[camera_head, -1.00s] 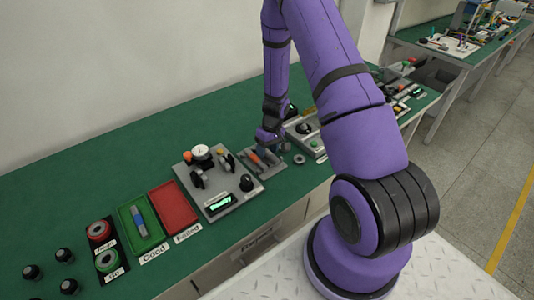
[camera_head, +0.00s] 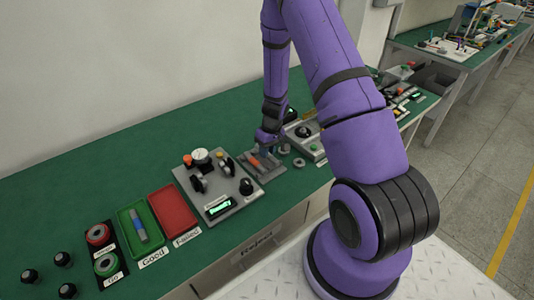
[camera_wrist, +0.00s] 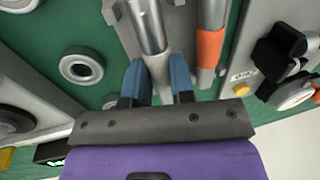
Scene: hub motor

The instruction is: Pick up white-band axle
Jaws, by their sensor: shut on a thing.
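My gripper (camera_wrist: 160,82) has its two blue fingers on either side of a silvery axle (camera_wrist: 148,28) and is shut on it. A pale part of this axle shows near the fingertips, but its band is not clear. The axle lies at the grey holder (camera_wrist: 120,25), and I cannot tell whether it is lifted. Beside it, to the right, lies an orange-band axle (camera_wrist: 210,50), apart from the fingers. In the head view my gripper (camera_head: 266,150) is low over the holder (camera_head: 272,172), hiding most of the held axle. The orange-band axle (camera_head: 253,161) shows to its left.
A grey ring (camera_wrist: 81,68) lies left of the holder. A gauge device (camera_head: 217,187) stands left of the holder in the head view, then a red tray (camera_head: 173,208) and a green tray (camera_head: 154,238) with a blue-band axle (camera_head: 139,226). Another grey device (camera_head: 304,135) stands right.

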